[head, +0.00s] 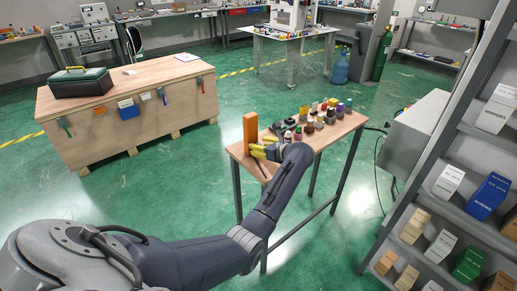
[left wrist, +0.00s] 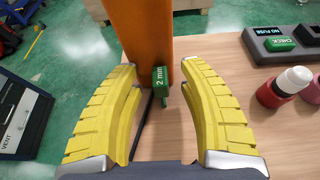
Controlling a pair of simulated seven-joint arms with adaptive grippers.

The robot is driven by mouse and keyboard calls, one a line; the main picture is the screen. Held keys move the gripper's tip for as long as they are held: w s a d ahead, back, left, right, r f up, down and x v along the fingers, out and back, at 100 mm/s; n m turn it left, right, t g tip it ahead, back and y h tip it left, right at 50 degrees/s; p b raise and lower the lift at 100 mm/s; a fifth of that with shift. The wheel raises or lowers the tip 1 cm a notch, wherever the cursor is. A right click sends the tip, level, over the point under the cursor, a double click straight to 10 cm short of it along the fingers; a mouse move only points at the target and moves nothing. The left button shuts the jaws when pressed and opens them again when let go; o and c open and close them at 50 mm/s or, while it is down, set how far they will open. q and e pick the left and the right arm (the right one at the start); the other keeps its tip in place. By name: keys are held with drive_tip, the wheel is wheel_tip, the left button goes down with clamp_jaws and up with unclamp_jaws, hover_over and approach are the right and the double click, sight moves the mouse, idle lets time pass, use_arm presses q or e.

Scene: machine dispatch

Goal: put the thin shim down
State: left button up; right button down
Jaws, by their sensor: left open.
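A small green piece marked "2 mm" (left wrist: 160,86) shows in the left wrist view, upright in front of a tall orange block (left wrist: 143,35). It looks like the thin shim; a thin dark strip (left wrist: 144,120) runs down beside it. My left gripper (left wrist: 165,80) is open, its yellow fingers on either side of the green piece with gaps to both. Whether the piece touches the wooden table is hard to tell. In the head view the left gripper (head: 262,149) is at the table's left end, beside the orange block (head: 250,131). My right gripper is out of view.
The wooden table (head: 306,151) holds several small bottles (head: 318,122) to the right of the gripper. A dark fixture (left wrist: 278,47) marked "NO FUSE" with a green "CHECK" piece and a red bottle (left wrist: 287,85) stand nearby. A shelf rack (head: 452,140) rises at the right.

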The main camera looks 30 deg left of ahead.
use_arm(q)
drive_tip(key=shift+o, duration=0.2)
clamp_jaws()
drive_tip(key=shift+r, duration=0.1)
idle(0.4)
